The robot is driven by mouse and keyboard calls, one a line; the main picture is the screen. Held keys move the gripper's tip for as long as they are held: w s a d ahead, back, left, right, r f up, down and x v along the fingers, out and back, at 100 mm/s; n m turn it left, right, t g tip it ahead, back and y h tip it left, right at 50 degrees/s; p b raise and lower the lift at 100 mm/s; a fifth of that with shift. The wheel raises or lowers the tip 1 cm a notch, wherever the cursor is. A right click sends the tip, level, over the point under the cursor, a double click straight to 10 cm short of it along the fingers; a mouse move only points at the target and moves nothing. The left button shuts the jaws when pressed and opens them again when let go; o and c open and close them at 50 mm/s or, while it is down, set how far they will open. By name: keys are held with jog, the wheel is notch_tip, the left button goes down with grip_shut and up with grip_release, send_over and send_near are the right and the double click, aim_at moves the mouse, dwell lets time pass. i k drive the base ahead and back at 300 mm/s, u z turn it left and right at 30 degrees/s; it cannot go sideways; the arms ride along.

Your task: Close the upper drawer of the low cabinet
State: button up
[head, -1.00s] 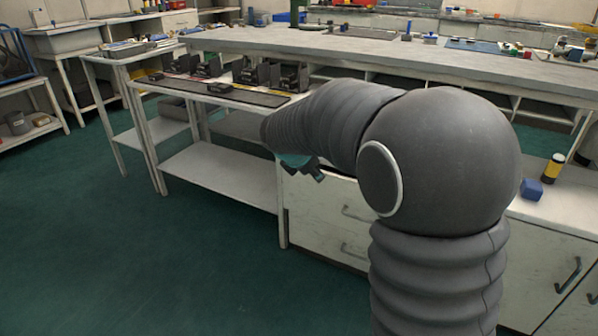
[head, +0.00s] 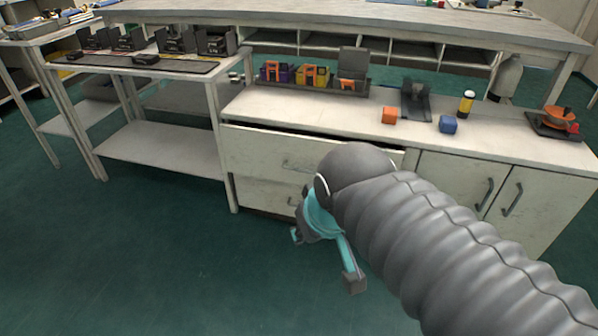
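The low cabinet (head: 475,145) is white and worn, with drawers on its left side and doors on its right. Its upper drawer (head: 255,150) stands out a little, with a dark gap above its front edge. A bar handle shows on its front, and my arm covers its right part. The lower drawer (head: 262,192) is below and looks shut, partly hidden by my arm. My gripper (head: 326,262) is grey and teal, in front of and below the upper drawer in the picture. Its two fingers are spread apart with nothing between them. I see no contact with the drawer.
A shelved table (head: 150,148) adjoins on the left. The green floor (head: 140,260) at front left is clear.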

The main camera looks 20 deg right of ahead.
aim_at(263, 151)
jog(key=z, duration=0.25)
jog(key=k, duration=0.25)
jog(key=u, duration=0.9)
jog(key=i, duration=0.55)
jog(key=z, duration=0.2)
